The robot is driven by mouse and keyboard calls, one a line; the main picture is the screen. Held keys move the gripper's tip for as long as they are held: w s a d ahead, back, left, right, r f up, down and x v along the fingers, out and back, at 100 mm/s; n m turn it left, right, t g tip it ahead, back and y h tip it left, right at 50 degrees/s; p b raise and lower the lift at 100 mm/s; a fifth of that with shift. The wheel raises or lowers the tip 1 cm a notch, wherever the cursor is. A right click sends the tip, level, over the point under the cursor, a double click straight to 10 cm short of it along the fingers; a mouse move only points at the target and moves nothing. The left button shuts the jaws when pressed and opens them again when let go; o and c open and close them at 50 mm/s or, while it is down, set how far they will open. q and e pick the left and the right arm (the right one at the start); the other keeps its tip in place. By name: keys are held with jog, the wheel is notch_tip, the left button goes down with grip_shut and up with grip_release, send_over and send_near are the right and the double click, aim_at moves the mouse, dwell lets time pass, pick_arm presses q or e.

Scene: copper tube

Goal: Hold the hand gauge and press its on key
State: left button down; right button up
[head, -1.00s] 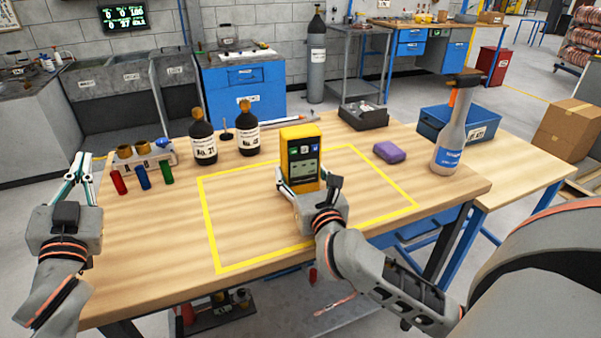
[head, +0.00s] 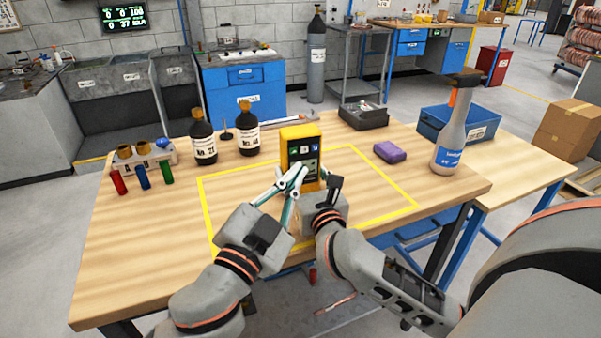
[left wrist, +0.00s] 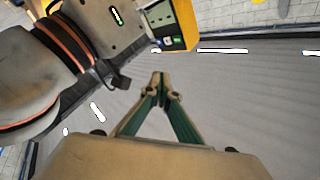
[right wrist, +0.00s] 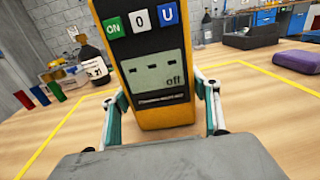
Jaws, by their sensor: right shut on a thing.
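The hand gauge (head: 300,147) is a yellow, upright box with a dark face. In the right wrist view the gauge (right wrist: 158,118) shows a green ON key (right wrist: 113,28), a white 0 key, a blue U key and a screen with dashes and "off". My right gripper (right wrist: 165,112) is shut on the gauge, one finger on each side. My left gripper (head: 297,174) is shut and empty; in the head view its fingertips overlap the gauge's lower front. In the left wrist view its closed tips (left wrist: 158,76) appear apart from the gauge (left wrist: 178,28).
A yellow outline (head: 211,222) marks the wooden table. The table's left front is clear.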

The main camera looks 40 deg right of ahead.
pick_arm(q)
jog(key=s+d+f+g, duration=0.1)
jog(key=s+d+f, duration=0.1)
jog(key=s, duration=0.1)
pick_arm(e)
jog(key=shift+f, duration=0.4)
pick_arm(q)
send_near(304, 148)
jog(key=shift+m, duration=0.4)
jog(key=shift+s+x, duration=0.15)
jog(key=shift+x, duration=1.1)
jog(key=shift+s+x, duration=0.1)
jog(key=shift+x, duration=1.2)
jog(key=shift+w+d, duration=0.15)
jog(key=shift+d, duration=0.05)
jog(key=shift+w+d, duration=0.1)
jog(key=shift+w, duration=0.2)
jog(key=shift+w+h, duration=0.1)
jog(key=shift+h, duration=0.2)
pick_arm(e)
jog(key=shift+r, duration=0.1)
pick_arm(q)
jog(key=shift+s, duration=0.55)
